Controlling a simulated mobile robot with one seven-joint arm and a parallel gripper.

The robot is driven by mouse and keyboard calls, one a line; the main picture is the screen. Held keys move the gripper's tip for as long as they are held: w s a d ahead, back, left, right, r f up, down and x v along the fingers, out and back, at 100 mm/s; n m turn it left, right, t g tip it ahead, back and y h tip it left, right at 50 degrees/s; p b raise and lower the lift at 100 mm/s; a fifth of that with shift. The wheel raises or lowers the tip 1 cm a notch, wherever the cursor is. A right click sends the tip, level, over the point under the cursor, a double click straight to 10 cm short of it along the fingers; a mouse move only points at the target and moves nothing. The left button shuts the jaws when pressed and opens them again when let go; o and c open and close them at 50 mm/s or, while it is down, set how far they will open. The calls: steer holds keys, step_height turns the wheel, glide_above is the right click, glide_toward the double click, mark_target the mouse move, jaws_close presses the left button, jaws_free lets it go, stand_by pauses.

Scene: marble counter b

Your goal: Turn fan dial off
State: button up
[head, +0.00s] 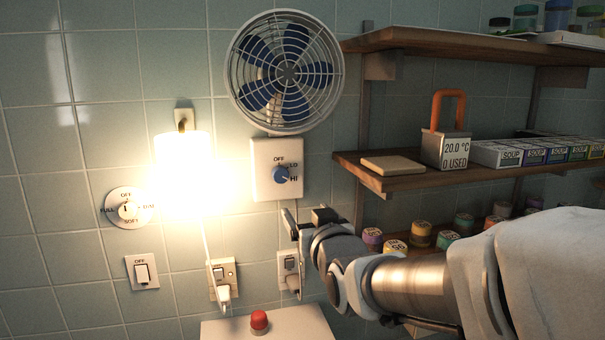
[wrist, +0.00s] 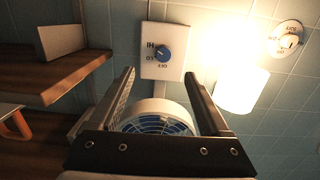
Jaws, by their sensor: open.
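The blue fan dial (head: 281,174) sits on a white wall plate (head: 262,160) marked OFF, LO and HI, below the wall fan (head: 284,72). Its pointer looks turned toward HI. My gripper (head: 305,222) is open and empty, below and a little right of the plate in the head view. In the upside-down wrist view, the dial (wrist: 163,53) shows beyond the gap between the fingertips (wrist: 161,78), apart from them. The fan (wrist: 158,118) shows partly between the fingers.
A lit lamp (head: 181,175) is left of the plate, with another round dial (head: 129,208) farther left. Switches and plugged sockets (head: 222,280) are below. Wooden shelves (head: 420,180) with jars and soup boxes are at right. A red button (head: 259,320) is on a box below.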

steer(key=a+r, duration=0.1)
steer(key=p, duration=0.5)
glide_toward(281, 177)
steer(key=shift+t+y, duration=0.3)
steer(key=shift+t, duration=0.1)
steer(key=x, duration=0.8)
steer(key=shift+w+d+f, duration=0.1)
steer(key=shift+w+f, duration=0.25)
steer(key=shift+f, duration=0.05)
jaws_close()
